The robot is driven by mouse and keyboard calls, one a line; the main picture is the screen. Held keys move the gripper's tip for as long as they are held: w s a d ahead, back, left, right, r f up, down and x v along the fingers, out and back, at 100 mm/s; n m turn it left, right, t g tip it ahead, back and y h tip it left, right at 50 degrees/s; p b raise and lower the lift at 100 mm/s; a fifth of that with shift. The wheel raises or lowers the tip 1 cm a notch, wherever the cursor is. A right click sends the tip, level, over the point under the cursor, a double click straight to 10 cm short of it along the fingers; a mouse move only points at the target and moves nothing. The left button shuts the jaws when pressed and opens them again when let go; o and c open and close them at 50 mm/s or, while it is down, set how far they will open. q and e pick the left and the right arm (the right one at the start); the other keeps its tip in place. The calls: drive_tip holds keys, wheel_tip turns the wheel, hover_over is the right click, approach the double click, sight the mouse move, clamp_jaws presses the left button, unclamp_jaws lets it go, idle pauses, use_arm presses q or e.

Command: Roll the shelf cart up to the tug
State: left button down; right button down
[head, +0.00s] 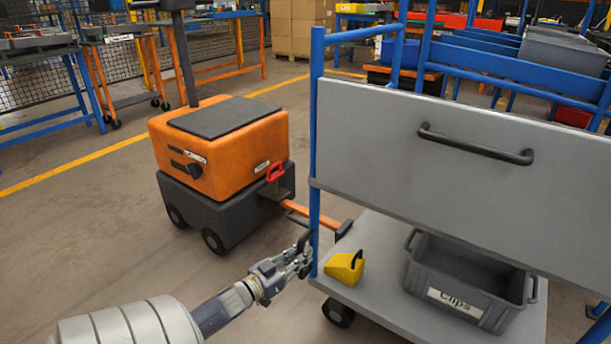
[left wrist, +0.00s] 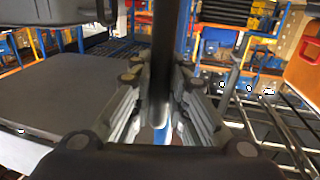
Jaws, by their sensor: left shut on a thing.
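The shelf cart has blue posts (head: 315,130), a grey upright panel (head: 440,165) with a black handle, and a grey deck (head: 385,300). The tug (head: 220,140), orange over dark grey, stands beyond it to the left. A red lever (head: 275,172) is on its near side. An orange bar (head: 297,208) lies low between tug and cart, partly behind the post; I cannot tell whether they are coupled. My left gripper (head: 303,258) is shut at the cart's near left post, on a dark handle bar (left wrist: 163,70) seen between its fingers. My right gripper is out of view.
On the deck are a yellow wedge (head: 345,268) and a grey bin marked "Clips" (head: 465,280). A cart wheel (head: 338,312) shows below. Blue racks and bins stand behind on the right, workbenches (head: 30,100) at the back left. The floor left of the tug is clear.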

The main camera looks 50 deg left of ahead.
use_arm(q)
drive_tip(key=shift+f, duration=0.15)
drive_tip(key=c, duration=1.5)
unclamp_jaws()
drive_tip(key=shift+s, duration=0.1)
drive_tip(key=shift+c, duration=0.2)
drive_tip(key=s, duration=1.2)
drive_tip(key=shift+d, duration=0.25)
